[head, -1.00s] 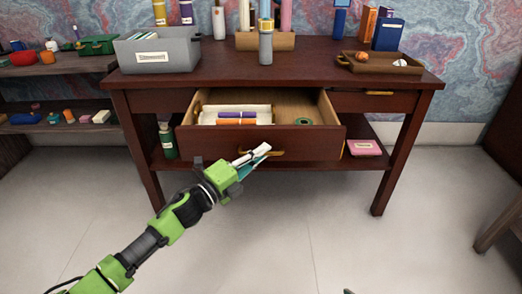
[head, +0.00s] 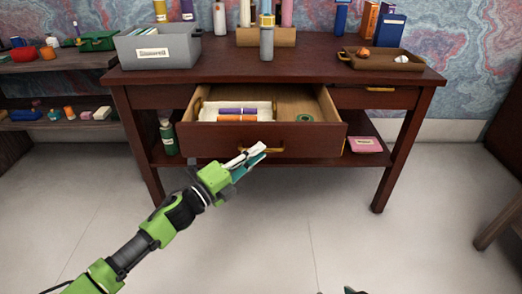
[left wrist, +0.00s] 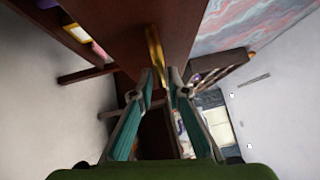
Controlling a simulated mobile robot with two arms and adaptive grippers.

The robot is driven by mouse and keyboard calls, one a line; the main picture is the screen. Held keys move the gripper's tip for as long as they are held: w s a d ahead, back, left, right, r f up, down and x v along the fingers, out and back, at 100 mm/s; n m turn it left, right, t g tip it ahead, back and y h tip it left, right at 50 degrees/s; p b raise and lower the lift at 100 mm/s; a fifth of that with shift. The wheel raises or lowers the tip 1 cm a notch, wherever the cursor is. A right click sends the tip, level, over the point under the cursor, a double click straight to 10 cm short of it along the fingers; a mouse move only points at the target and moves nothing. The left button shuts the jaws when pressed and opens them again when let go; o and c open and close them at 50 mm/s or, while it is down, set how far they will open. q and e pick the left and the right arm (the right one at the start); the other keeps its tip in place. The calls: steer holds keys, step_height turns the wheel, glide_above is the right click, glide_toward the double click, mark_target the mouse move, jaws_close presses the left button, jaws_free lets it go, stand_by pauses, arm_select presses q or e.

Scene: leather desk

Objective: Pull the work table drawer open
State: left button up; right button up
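The dark wood work table (head: 216,77) fills the head view. Its wide drawer (head: 215,141) stands well out from the table, open, with a white tray, orange and purple items and a green ring inside. My left gripper (head: 266,151) is in front of the drawer at its brass handle (head: 278,150). In the left wrist view the handle (left wrist: 154,45) runs between the close-set fingertips (left wrist: 160,77), which look closed on it. Only dark bits of what looks like my right gripper show at the bottom edge of the head view.
A grey bin (head: 155,51), several bottles and a brown tray (head: 382,60) stand on the tabletop. A pink box (head: 364,145) and a green bottle (head: 168,138) are on the lower shelf. The floor in front is clear.

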arm_select(q)
steer(key=v, duration=0.9)
steer(key=shift+s+a, duration=0.3)
